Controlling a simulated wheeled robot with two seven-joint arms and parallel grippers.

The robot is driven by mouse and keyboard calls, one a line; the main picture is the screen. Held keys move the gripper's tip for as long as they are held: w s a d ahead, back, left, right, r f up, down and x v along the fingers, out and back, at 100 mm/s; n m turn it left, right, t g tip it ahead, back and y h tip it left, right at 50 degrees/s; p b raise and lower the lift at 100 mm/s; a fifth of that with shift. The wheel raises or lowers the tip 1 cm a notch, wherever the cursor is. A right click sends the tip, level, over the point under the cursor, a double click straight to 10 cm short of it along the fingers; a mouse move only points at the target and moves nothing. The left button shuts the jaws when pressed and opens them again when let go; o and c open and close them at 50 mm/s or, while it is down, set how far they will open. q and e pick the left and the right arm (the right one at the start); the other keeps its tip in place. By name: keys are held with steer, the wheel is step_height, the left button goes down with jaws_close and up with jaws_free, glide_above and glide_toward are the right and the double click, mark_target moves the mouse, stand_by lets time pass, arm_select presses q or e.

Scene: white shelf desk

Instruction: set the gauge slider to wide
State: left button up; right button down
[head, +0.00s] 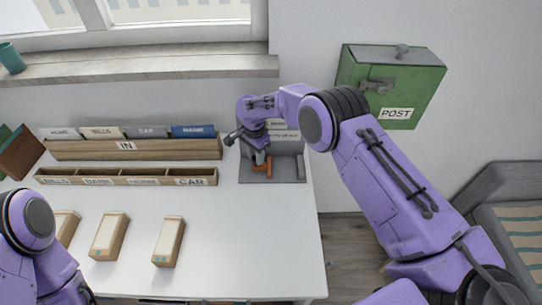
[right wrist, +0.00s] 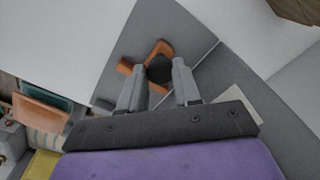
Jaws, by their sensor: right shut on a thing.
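The gauge is a grey unit (head: 291,174) at the back right corner of the white desk. An orange part, seemingly its slider (head: 261,163), shows just below my right gripper (head: 257,151). In the right wrist view, my right gripper (right wrist: 158,84) has its two grey fingers on either side of a dark round knob (right wrist: 159,69), and is shut on it. Orange arms (right wrist: 130,66) spread out around the knob on the grey plate (right wrist: 148,27). My wrist hides part of the gauge in the head view. No mark for wide can be read. My left gripper is out of view.
Wooden file holders (head: 130,149) marked IN and with labelled slots stand left of the gauge. Several boxes (head: 169,242) lie at the front left. A green POST box (head: 411,88) hangs on the wall at right. The desk's front right is clear.

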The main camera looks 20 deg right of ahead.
steer(key=shift+s+d+f, duration=0.1)
steer(key=shift+s+f, duration=0.05)
steer(key=c, duration=1)
jaws_free()
steer(key=shift+o, duration=1.1)
steer(key=shift+f, duration=0.1)
steer(key=shift+w, duration=0.2)
step_height(320, 180, up, 11)
steer(key=b, duration=0.2)
steer(key=shift+f, duration=0.2)
